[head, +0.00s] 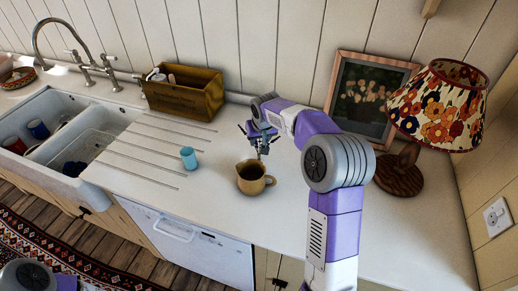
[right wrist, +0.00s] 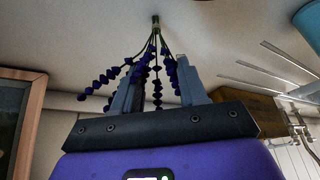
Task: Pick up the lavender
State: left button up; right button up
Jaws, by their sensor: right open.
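The lavender (right wrist: 157,72) is a bunch of green stems with dark purple flower heads, seen in the right wrist view. Its stems meet at a point near the top of that picture, and the heads fan out toward my right gripper (right wrist: 157,82). My left gripper is out of view.
The brown jug (head: 251,181) stands just in front of my right gripper. A blue cup (head: 189,158) is to its left, a wooden box (head: 186,94) behind left. A framed picture (head: 369,98) and a lamp (head: 438,108) stand to the right. The front counter is clear.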

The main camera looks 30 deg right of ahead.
aim_at(259, 148)
jog(key=x, duration=0.3)
jog(key=shift+w+f, duration=0.1)
jog(key=shift+f, duration=0.05)
grip_shut()
